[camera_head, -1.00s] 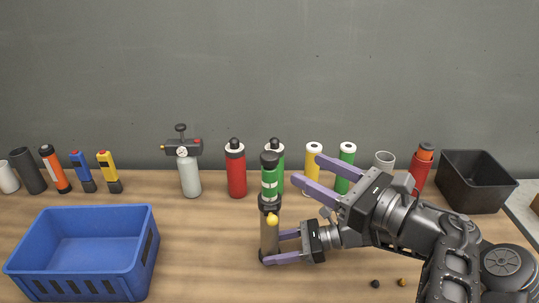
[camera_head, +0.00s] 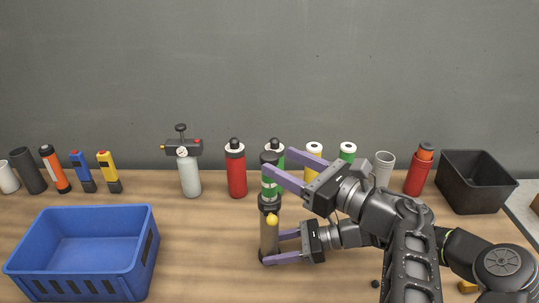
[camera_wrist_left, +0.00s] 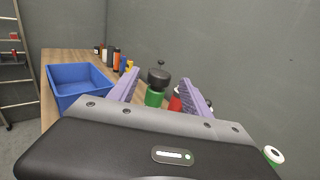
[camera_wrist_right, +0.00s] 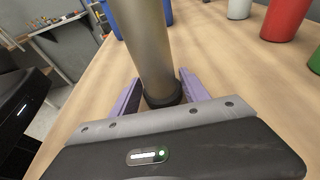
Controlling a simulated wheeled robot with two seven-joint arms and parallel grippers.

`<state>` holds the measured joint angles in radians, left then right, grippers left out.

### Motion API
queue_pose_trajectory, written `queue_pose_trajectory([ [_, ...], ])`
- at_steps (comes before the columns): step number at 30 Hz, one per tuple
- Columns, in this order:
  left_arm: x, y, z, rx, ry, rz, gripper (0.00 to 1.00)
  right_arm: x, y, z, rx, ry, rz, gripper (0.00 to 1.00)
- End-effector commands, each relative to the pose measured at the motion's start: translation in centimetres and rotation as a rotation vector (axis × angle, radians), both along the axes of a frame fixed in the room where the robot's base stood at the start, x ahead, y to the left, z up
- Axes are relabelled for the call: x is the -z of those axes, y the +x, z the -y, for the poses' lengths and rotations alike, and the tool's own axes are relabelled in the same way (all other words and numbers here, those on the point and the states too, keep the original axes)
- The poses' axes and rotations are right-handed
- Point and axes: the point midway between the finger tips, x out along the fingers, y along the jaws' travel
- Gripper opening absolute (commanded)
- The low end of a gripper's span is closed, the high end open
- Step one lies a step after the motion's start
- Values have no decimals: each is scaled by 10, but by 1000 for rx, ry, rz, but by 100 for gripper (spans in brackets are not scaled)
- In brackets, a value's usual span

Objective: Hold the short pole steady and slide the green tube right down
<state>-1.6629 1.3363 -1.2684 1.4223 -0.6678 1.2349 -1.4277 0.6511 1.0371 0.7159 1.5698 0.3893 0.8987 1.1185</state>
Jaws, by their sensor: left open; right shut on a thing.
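The short pole (camera_head: 268,240) stands upright on the table, grey-brown with a black foot and a yellow knob (camera_head: 272,220) near its dark collar. My left gripper (camera_head: 278,160) is open at the tube's upper part. In the left wrist view the green tube (camera_wrist_left: 155,97) and its black cap show between the spread fingers.
A blue crate (camera_head: 140,265) stands at the left front. Behind the pole is a row of bottles, including a red one (camera_head: 236,175) and a grey one with a gauge (camera_head: 189,175). A black bin (camera_head: 470,195) is at the back right. The table between crate and pole is clear.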

Motion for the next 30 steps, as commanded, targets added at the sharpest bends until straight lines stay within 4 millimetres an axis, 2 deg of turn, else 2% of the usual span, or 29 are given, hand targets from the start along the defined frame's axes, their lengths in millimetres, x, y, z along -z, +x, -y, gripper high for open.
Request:
queue_pose_trajectory([
  [3, 0, 14, -17, -3, 2, 1, 57, 0, 0, 0, 0, 0, 0, 31],
  [9, 0, 28, -33, -1, 1, 1, 57, 0, 0, 0, 0, 0, 0, 31],
  [19, 0, 30, -35, 0, 1, 1, 57, 0, 0, 0, 0, 0, 0, 31],
  [30, 0, 30, -35, 1, 1, 1, 27, 0, 0, 0, 0, 0, 0, 31],
])
